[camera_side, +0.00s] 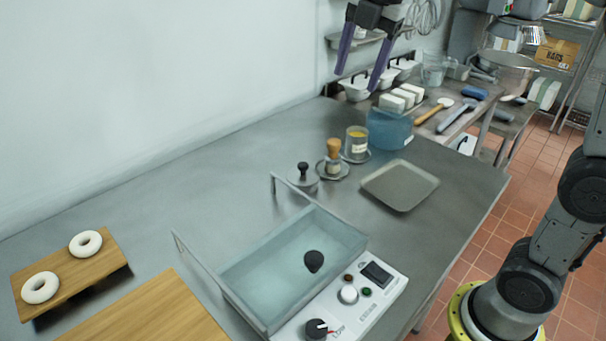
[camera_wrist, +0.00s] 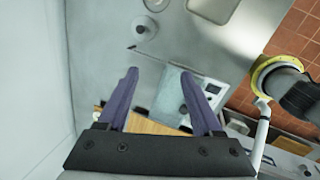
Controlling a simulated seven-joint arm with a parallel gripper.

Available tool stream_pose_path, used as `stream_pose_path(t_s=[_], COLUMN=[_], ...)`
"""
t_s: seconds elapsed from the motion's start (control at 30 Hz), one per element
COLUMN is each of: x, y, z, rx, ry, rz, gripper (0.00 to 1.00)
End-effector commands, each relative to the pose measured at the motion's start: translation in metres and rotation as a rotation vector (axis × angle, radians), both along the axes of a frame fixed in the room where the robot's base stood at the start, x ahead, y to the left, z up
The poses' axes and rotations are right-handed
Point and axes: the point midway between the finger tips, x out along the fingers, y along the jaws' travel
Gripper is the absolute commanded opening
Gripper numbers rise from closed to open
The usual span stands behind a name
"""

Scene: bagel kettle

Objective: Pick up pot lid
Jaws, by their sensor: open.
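A small round grey metal lid (camera_side: 303,180) with a black knob sits on the steel counter behind the water bath, beside a wooden-handled item (camera_side: 333,160). In the wrist view a round item near the top (camera_wrist: 143,28) appears to be this lid, but it is too small to be sure. A second black knob (camera_side: 314,261) shows over the rectangular bath (camera_side: 232,278); whether it belongs to a clear cover I cannot tell. My gripper (camera_side: 356,81) is open and empty, high above the counter's back edge. Its two purple fingers (camera_wrist: 160,72) point down, apart from everything.
A grey tray (camera_side: 400,186), a yellow-topped jar (camera_side: 357,144) and a blue container (camera_side: 390,130) stand right of the lid. Raised handles (camera_side: 273,187) rise from the bath. Wooden boards (camera_side: 70,270), one with two white rings, lie left. The counter's back left is clear.

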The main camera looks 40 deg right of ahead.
Motion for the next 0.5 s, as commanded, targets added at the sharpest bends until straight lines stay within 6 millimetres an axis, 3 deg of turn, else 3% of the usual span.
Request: stream_pose_path(t_s=[0.03, 0.1, 0.3, 0.4, 0.5], x=[0.023, 0.05, 0.114, 0.133, 0.139], y=[-0.001, -0.001, -0.003, -0.003, -0.004], z=[-0.007, -0.016, -0.062, -0.088, -0.109], rx=[-0.013, -0.027, -0.033, -0.029, -0.025], ry=[0.029, 0.062, 0.147, 0.182, 0.221], rz=[0.053, 0.124, 0.2, 0.197, 0.197], gripper=[0.67, 0.67, 0.67, 0.67, 0.67])
